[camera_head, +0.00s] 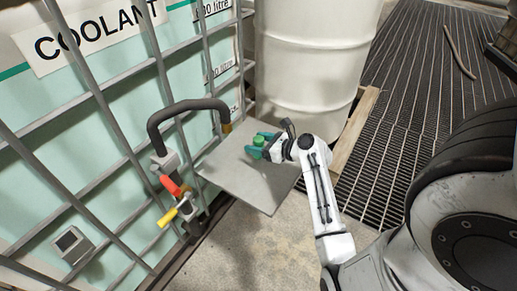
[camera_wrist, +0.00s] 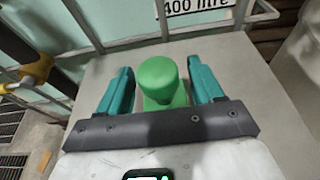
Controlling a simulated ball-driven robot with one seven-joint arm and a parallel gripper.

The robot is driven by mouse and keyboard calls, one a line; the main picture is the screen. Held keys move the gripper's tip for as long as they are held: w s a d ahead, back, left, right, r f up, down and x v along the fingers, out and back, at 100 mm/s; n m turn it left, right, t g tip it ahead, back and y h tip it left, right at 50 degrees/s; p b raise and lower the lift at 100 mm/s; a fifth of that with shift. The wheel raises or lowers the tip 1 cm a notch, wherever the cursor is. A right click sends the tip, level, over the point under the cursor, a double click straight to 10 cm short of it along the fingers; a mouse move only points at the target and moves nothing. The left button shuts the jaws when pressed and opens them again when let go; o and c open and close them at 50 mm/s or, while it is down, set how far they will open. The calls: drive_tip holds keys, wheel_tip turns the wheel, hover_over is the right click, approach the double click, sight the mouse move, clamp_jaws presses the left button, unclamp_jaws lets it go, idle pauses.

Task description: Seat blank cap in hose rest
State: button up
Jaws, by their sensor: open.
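The green blank cap (camera_wrist: 158,82) has a rounded knob on a wider base and stands upright in the wrist view. It also shows in the head view (camera_head: 259,141), above or on the grey plate (camera_head: 248,180). My gripper (camera_head: 265,144) has its teal fingers open, one on each side of the cap. In the wrist view a gap shows between the cap and each finger. A grey square holder with a dark opening (camera_head: 72,244) is on the cage at lower left. I cannot tell for sure whether it is the hose rest.
A black hose (camera_head: 185,105) arches from a grey fitting on the cage to a yellowish end near the plate. A valve with red and yellow handles (camera_head: 178,200) juts out below. A white drum (camera_head: 310,60) stands behind the plate. Concrete floor (camera_head: 245,250) is clear in front.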

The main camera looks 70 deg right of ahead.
drive_tip(key=c, duration=1)
drive_tip(key=shift+c, duration=0.4)
drive_tip(key=shift+r, duration=0.15)
